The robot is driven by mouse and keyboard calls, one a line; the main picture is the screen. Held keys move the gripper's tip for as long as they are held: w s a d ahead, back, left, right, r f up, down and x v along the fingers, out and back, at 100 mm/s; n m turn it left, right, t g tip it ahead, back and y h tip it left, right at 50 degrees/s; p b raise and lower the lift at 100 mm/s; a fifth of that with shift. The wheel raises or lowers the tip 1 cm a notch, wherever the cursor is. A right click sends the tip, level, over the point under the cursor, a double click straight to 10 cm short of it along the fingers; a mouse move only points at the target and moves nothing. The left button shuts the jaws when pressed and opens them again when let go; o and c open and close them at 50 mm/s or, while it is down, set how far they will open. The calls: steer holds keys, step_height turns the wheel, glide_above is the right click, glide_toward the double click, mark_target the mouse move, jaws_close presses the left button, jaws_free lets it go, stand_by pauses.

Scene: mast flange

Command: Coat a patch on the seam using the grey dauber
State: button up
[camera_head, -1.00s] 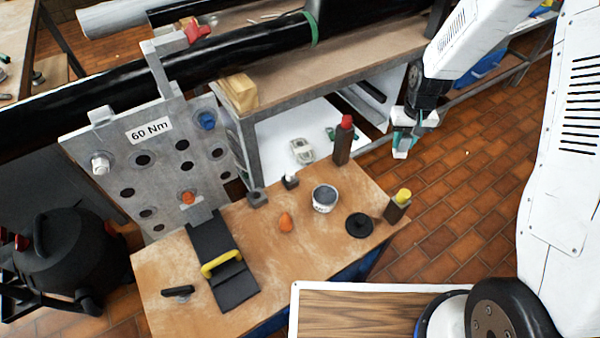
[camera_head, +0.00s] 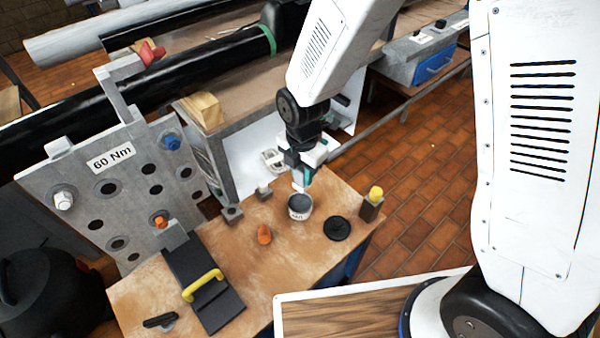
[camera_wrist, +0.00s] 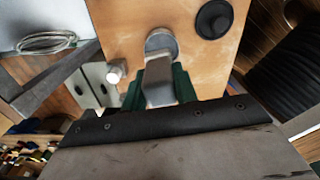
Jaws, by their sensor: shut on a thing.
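My gripper (camera_head: 303,172) is shut on a pale grey block-like piece, which I take to be the grey dauber (camera_wrist: 158,90). In the wrist view the dauber sits between the green fingertips and points toward a small pot (camera_wrist: 161,42). In the head view the dauber's lower end is right above or at the mouth of the pot (camera_head: 299,208); I cannot tell whether it touches the dark grey filling. The pot's black lid (camera_head: 337,228) lies flat beside it. The seam cannot be made out for certain.
A flange plate (camera_head: 128,212) marked 60 Nm stands at the left, with a black pipe (camera_head: 190,75) behind it. The wooden tabletop (camera_head: 245,268) also holds an orange piece (camera_head: 264,234), a yellow-capped holder (camera_head: 371,207) and a black board with a yellow handle (camera_head: 203,285).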

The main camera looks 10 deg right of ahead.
mark_target(300, 191)
steer(key=shift+s+a+n, duration=0.3)
steer(key=shift+s+n, duration=0.1)
steer(key=shift+n, duration=0.2)
steer(key=shift+f, duration=2.95)
steer(key=shift+f, duration=0.55)
steer(key=shift+r, duration=3.55)
